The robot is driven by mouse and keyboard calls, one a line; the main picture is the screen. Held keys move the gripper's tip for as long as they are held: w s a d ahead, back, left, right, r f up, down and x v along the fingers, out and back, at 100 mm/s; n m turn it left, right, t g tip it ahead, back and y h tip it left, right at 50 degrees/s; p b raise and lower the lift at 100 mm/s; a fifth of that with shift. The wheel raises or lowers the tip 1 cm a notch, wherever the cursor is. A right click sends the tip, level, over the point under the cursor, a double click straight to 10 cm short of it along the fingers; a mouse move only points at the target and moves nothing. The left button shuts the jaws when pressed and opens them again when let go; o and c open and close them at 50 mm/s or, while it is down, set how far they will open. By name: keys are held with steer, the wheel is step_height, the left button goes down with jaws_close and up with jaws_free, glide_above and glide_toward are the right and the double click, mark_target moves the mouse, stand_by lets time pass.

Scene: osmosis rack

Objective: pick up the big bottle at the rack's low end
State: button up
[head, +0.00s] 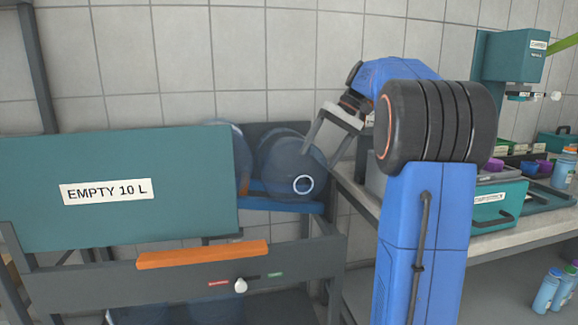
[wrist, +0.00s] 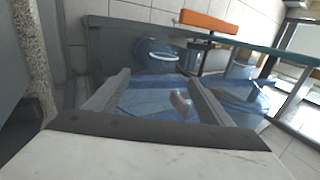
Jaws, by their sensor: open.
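The big bottle (head: 280,160) is a clear blue round jug. It lies on its side at the right end of the rack, with its pale neck ring facing the front. In the wrist view its blue body (wrist: 150,103) shows between and beyond my fingers, with a pale ring past them. My gripper (head: 318,157) is open at the bottle's upper right, fingers pointing down and left. In the wrist view my gripper (wrist: 158,75) has its two fingers spread with the bottle between them in the picture. I cannot tell whether they touch it.
Another blue bottle (head: 222,140) is partly hidden behind the teal panel labelled EMPTY 10 L (head: 150,220). An orange bar (head: 203,254) sits on the rack's front rail. A workbench (head: 350,195) with bins and small bottles stands close at the right. A tiled wall is behind.

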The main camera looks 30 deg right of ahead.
mark_target(306, 174)
steer(key=x, duration=0.5)
steer(key=shift+a+f, duration=0.15)
steer(key=shift+f, duration=0.05)
steer(key=shift+w+x, duration=0.15)
steer(key=shift+x, duration=1.15)
steer(key=shift+w+x, duration=0.1)
steer(key=shift+x, duration=1.25)
steer(key=shift+a+r, duration=0.15)
steer(key=c, duration=1.7)
steer(key=shift+c, duration=0.2)
steer(key=shift+r, duration=0.1)
